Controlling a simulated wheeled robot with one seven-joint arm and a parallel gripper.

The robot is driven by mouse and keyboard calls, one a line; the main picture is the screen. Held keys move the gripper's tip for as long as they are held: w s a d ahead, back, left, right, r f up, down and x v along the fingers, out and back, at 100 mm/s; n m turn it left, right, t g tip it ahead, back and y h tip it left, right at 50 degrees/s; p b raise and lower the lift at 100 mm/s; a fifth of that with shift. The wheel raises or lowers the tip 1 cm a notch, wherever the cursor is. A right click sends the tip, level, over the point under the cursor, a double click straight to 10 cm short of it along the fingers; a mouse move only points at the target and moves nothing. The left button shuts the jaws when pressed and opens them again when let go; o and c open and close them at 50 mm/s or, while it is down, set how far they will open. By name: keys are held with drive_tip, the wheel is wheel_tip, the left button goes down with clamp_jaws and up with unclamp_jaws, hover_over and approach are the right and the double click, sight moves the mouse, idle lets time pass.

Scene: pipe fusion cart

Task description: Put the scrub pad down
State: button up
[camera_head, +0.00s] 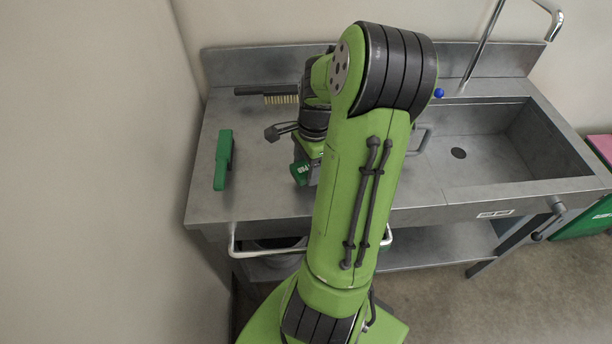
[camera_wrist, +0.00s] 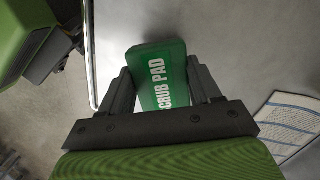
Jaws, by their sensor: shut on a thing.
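The scrub pad (camera_wrist: 158,70) is green with white "SCRUB PAD" lettering. In the wrist view it sits between the two fingers of my gripper (camera_wrist: 160,92), which is shut on it. In the head view a small green part of the pad (camera_head: 300,172) shows at my gripper (camera_head: 308,165), over the steel counter left of the sink. My arm hides much of the gripper there. I cannot tell whether the pad touches the counter.
A green block-like tool (camera_head: 223,160) lies on the counter (camera_head: 250,200) at left. A brush (camera_head: 268,94) with pale bristles lies near the back. The sink basin (camera_head: 490,145) is at right. Bare counter lies between tool and gripper.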

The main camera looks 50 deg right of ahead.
wheel_tip(320, 180, down, 3)
drive_tip(key=shift+r+b, duration=0.1)
drive_tip(key=shift+b, duration=0.25)
drive_tip(key=shift+r, duration=0.15)
drive_tip(key=o, duration=1.1)
drive_tip(key=shift+o, duration=0.2)
